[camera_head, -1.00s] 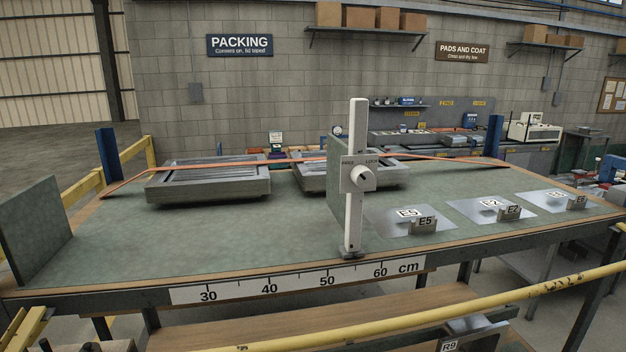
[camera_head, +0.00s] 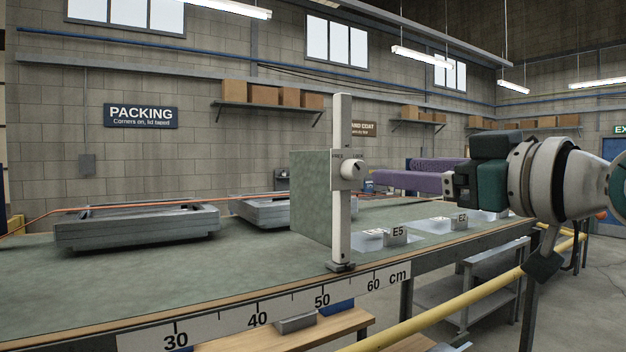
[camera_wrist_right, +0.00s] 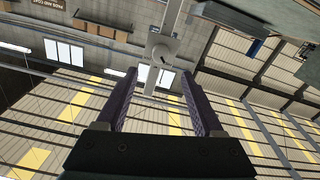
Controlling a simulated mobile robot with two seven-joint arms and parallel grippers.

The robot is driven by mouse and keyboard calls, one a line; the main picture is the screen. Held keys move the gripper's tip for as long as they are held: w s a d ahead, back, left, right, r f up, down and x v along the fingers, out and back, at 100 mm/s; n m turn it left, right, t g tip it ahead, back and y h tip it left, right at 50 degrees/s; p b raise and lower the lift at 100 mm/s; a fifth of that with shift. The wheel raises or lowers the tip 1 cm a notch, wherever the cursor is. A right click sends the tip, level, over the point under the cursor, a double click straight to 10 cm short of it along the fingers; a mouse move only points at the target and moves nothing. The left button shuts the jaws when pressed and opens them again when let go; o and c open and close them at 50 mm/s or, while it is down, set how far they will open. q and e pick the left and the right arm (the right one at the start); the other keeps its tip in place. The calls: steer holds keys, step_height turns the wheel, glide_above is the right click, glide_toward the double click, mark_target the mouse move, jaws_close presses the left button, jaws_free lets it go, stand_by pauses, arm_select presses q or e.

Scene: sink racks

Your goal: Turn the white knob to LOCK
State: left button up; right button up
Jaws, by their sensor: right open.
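The white knob (camera_head: 353,171) sits on a small plate on a white upright post (camera_head: 341,220) at the table's front edge. The plate reads FREE at left; the right word is partly hidden by glare and size. The knob's pointer is too small to read. My right gripper (camera_head: 392,174) reaches in from the right with open purple fingers, apart from the knob and just right of it. In the wrist view the knob (camera_wrist_right: 162,53) lies beyond the gap between the open fingertips (camera_wrist_right: 160,74). My left gripper is not in view.
A green-grey panel (camera_head: 310,200) stands behind the post. Grey trays (camera_head: 136,232) lie at the back left. Labelled metal blocks (camera_head: 396,236) stand on plates right of the post. A yellow rail (camera_head: 470,300) runs along the front right. The table's left front is clear.

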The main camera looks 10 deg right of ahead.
mark_target(360, 169)
steer(key=p+x, duration=0.2)
steer(key=x, duration=0.5)
steer(key=shift+w+a+p, duration=0.1)
steer(key=shift+w+p, duration=0.1)
steer(key=shift+p, duration=0.2)
steer(key=shift+w+a, duration=0.2)
steer(key=shift+w, duration=0.35)
steer(key=c, duration=0.9)
jaws_close()
